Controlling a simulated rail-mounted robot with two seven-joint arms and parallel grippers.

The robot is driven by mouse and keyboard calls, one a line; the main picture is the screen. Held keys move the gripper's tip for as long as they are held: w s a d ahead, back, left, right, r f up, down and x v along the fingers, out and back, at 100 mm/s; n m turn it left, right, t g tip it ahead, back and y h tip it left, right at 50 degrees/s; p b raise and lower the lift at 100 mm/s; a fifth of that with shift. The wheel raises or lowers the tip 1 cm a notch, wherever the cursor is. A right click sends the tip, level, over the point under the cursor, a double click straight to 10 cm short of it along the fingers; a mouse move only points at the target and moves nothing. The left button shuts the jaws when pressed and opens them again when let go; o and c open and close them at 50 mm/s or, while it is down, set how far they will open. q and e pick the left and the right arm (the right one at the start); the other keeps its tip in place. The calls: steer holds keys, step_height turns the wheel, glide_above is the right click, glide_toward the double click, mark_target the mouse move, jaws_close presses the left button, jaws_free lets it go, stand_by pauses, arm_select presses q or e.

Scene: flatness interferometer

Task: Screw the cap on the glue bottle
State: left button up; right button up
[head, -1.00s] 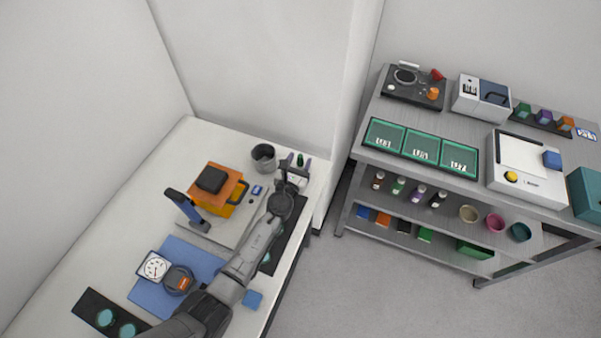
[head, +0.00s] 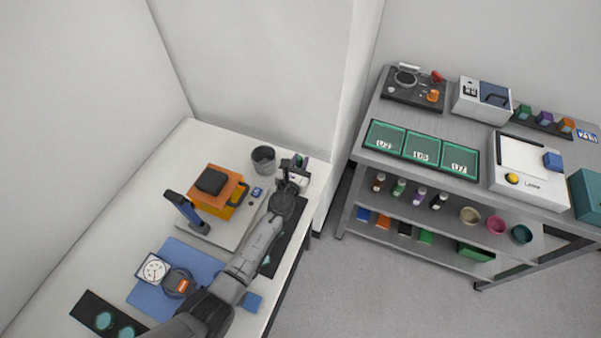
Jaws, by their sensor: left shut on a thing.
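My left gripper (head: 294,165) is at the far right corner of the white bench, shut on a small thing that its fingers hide. A small dark green item (head: 304,160), perhaps a bottle, stands right beside the fingers, partly covered. I cannot tell whether the glue bottle or its cap is in the jaws. A pale block (head: 301,178) is under and beside the gripper. My right gripper is out of view.
A dark grey cup (head: 263,158) stands left of the gripper. The orange and black device (head: 218,190) with a blue handle is further left. A blue mat (head: 150,298) holds a dial gauge (head: 153,269). A metal shelf unit (head: 349,209) stands to the right across a floor gap.

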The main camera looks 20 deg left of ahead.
arm_select(q)
jaws_close()
steer(key=shift+r+p, duration=0.5)
steer(key=shift+r, duration=0.05)
steer(key=r+p, duration=0.4)
steer(key=shift+s+d, duration=0.2)
steer(key=shift+d, duration=0.05)
steer(key=s+d+r+p, duration=0.6)
steer(key=s+d, duration=0.1)
steer(key=d, duration=0.1)
steer(key=shift+d, duration=0.2)
steer(key=shift+o, duration=1.6)
jaws_free()
jaws_close()
